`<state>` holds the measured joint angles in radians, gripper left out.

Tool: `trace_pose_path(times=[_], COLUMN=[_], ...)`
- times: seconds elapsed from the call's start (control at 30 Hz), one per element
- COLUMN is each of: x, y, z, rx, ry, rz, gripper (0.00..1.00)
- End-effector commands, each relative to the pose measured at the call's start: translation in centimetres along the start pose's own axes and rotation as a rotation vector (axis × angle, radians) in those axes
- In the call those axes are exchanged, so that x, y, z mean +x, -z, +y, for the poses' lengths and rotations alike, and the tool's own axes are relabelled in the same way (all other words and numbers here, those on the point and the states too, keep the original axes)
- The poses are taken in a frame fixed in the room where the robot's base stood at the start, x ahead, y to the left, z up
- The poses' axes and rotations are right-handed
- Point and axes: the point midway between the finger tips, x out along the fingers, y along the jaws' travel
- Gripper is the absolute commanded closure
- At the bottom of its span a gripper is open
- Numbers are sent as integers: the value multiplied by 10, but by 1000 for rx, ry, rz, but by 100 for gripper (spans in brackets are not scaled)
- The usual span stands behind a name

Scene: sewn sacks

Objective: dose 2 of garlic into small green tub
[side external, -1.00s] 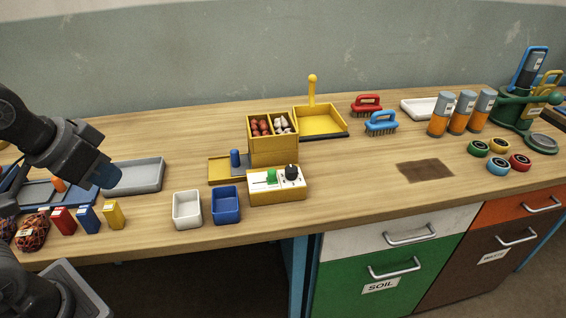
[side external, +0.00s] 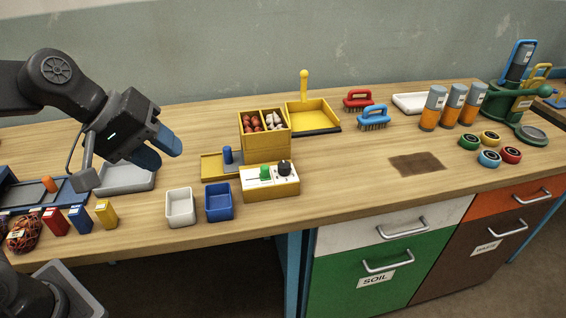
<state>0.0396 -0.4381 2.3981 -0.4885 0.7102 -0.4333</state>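A yellow dispenser (side external: 266,155) stands mid-bench. Its top has two compartments: one holds reddish-brown bulbs (side external: 251,122), the other white bulbs (side external: 273,120) that look like garlic. In front is a yellow control box (side external: 270,190) with a green slider (side external: 266,172) and a black knob (side external: 285,167). A blue post (side external: 228,155) stands on the low yellow and grey platform left of the dispenser. A small white tub (side external: 180,221) and a small blue tub (side external: 219,215) look empty; I see no green tub. My gripper (side external: 156,150), with blue fingers apart and empty, hangs above the grey tray, left of the dispenser.
A grey tray (side external: 145,187) lies under my gripper. Red, blue and yellow packets (side external: 81,218) and a netted bag (side external: 24,236) stand front left. A yellow dustpan (side external: 305,118), brushes (side external: 373,118), canisters (side external: 454,106) and round tins (side external: 489,158) lie farther right.

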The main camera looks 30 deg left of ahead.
Motion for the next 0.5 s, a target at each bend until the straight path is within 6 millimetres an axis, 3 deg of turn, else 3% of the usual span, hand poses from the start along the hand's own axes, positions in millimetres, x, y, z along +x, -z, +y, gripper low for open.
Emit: trace_pose_path(times=[0.1,0.2,0.4,0.5], x=[35,67,125,142], y=[26,52,95,106], z=[34,53,57,53], rx=[-477,-888,-1552,-1745], ry=[-90,-137,-164,-167], rz=[-69,-108,-126,-119], gripper=[49,41,41,41])
